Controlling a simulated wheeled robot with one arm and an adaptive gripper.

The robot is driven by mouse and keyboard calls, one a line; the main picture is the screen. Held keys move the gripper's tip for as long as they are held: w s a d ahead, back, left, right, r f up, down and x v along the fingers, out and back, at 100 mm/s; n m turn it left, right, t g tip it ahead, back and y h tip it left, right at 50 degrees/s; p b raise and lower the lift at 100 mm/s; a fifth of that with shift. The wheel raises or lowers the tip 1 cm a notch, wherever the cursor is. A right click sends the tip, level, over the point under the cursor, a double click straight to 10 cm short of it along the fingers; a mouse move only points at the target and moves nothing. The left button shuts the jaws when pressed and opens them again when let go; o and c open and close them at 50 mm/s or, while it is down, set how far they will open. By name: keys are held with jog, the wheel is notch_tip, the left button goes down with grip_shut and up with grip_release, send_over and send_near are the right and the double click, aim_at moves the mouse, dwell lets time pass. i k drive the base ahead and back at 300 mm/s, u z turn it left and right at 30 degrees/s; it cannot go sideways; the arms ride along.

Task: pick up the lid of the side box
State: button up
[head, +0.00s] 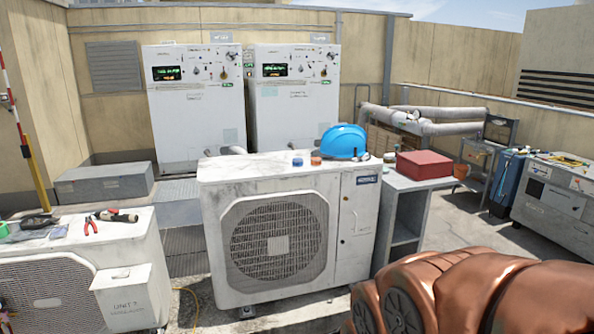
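A white box (121,296) with "UNIT 7" on its front sticks out from the side of the left condenser (48,300). Its pale top (119,275) looks like a lid and appears closed. I cannot tell whether this is the side box or whether the top is a separate piece. A low grey box (104,184) with a flat top stands on the ground behind, at the left. My copper-coloured arm fills the lower right corner. My gripper is not in view.
The middle condenser (275,240) carries a blue hard hat (343,141) and small round items. A red box (424,164) sits on a grey stand at its right. Red-handled pliers (91,224) and other tools lie on the left condenser. Grey grating lies between the condensers.

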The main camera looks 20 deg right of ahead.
aim_at(136, 273)
jog(key=u, duration=0.2)
jog(key=i, duration=0.2)
jog(key=u, duration=1)
jog(key=i, duration=0.7)
jog(key=u, duration=0.6)
jog(key=i, duration=1.45)
jog(key=z, duration=0.55)
